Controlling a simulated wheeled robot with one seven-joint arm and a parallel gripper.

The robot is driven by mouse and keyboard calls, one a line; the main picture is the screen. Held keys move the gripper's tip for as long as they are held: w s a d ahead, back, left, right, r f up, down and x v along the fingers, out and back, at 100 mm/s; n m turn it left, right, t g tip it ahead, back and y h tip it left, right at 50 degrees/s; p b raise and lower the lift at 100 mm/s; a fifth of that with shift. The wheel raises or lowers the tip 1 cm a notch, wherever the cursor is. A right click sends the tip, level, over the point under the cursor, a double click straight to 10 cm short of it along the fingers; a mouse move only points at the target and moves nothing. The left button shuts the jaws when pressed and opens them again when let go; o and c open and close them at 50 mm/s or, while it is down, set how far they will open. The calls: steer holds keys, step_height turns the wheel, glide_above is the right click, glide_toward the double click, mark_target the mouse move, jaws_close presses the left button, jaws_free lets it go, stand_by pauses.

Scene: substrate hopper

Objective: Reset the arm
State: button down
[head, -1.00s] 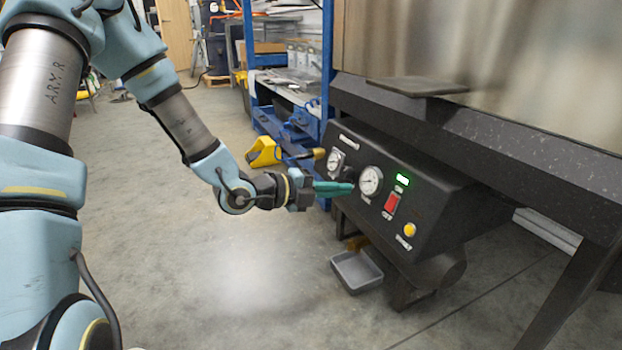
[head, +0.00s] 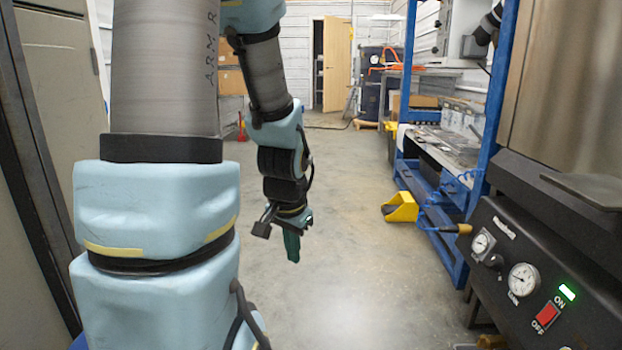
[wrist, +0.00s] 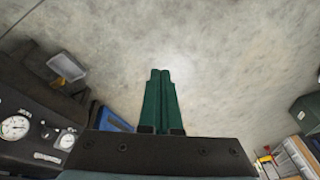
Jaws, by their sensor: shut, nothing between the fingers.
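My gripper (head: 292,246) hangs from my arm in the middle of the head view, its green fingers pointing down over bare concrete floor. In the wrist view the two green fingers (wrist: 160,76) lie side by side, shut with nothing between them. The gripper touches nothing and is well to the left of the black control panel (head: 498,230). That panel carries two round gauges, a black knob, a lit green display and a red ON/OFF switch (head: 546,318).
The concrete floor (head: 345,215) around my gripper is clear. A yellow wedge-shaped object (head: 401,208) lies by the blue rack (head: 450,230) at right. A grey cabinet (head: 45,120) stands close at left. A grey tray (wrist: 67,66) shows in the wrist view.

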steer(key=s+a+r+n+g, duration=0.1)
steer(key=s+a+r+n, duration=0.25)
steer(key=s+n, duration=0.2)
step_height(320, 180, up, 37)
steer(key=w+p, duration=0.1)
steer(key=p, duration=3.7)
steer(key=shift+d+r+p, duration=0.15)
steer(key=shift+d+p, duration=0.05)
steer(key=shift+p, duration=0.1)
steer(key=shift+d, duration=0.1)
